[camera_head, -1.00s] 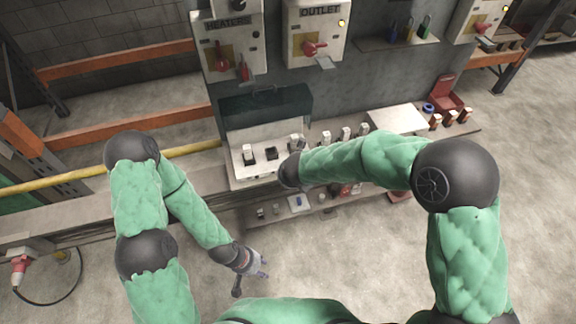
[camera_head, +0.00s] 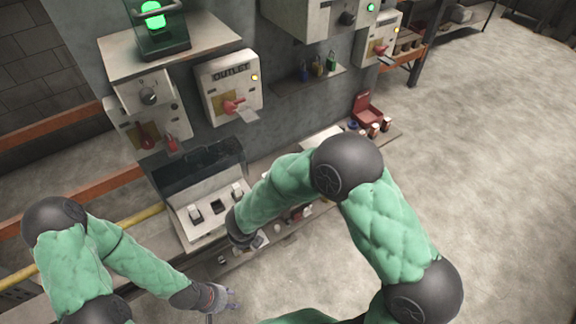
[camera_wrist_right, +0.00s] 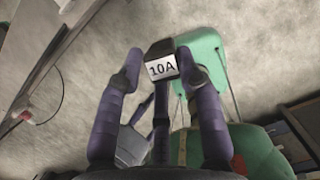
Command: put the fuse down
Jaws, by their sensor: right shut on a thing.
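The fuse, a dark block with a white "10A" label (camera_wrist_right: 162,68), is between the fingertips of my right gripper (camera_wrist_right: 174,75) in the right wrist view. The gripper is shut on it and holds it above the floor. My left gripper (camera_head: 224,297) is low at the bottom left of the head view, over the floor and away from the bench. Its fingers are too small to tell open from shut.
An open box with a dark lid (camera_head: 202,166) holds several white-topped parts on the bench. Switch boxes marked with red handles (camera_head: 234,105) stand behind it. A red case (camera_head: 366,110) lies farther right. A lit green lamp (camera_head: 153,14) is on top. Open floor lies right.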

